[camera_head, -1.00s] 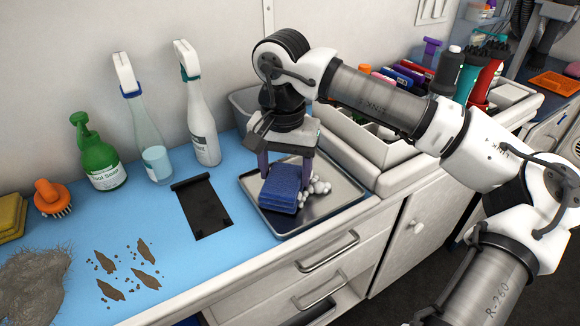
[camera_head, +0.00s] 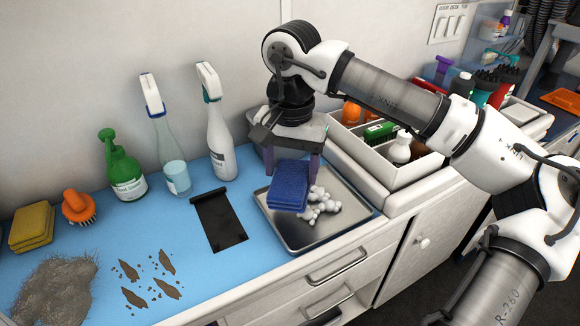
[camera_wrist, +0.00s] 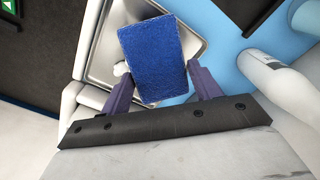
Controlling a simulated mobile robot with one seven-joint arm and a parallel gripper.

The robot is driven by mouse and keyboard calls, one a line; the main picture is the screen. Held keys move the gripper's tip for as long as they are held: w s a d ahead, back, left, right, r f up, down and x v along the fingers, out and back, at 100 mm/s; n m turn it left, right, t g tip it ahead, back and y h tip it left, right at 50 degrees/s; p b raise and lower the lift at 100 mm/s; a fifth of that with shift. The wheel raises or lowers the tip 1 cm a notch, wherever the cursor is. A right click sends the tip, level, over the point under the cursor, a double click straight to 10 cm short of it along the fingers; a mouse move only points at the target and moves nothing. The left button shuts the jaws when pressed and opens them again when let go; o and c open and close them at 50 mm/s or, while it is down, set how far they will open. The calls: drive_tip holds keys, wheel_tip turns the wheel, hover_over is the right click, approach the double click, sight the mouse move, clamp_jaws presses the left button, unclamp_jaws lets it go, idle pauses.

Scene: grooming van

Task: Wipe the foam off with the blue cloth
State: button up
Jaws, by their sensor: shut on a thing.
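The blue cloth (camera_head: 288,188) is a thick folded block in the head view, and it fills the middle of the wrist view (camera_wrist: 155,60). My gripper (camera_head: 294,166) is shut on it, with a purple finger on each side. White foam (camera_head: 318,204) lies in lumps on the metal tray (camera_head: 305,243), just right of the cloth. In the wrist view a bit of foam (camera_wrist: 121,70) shows at the cloth's left edge. The cloth is over the tray; I cannot tell whether it touches the tray surface.
Left of the tray lie a black strip (camera_head: 219,220), brown dirt patches (camera_head: 150,280) and a hair pile (camera_head: 55,288). A divided caddy (camera_head: 400,177) is at right.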

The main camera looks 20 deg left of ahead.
drive_tip(key=shift+w+d+r, duration=0.1)
drive_tip(key=shift+r, duration=0.05)
drive_tip(key=shift+r+p, duration=1.15)
drive_tip(key=shift+r, duration=0.2)
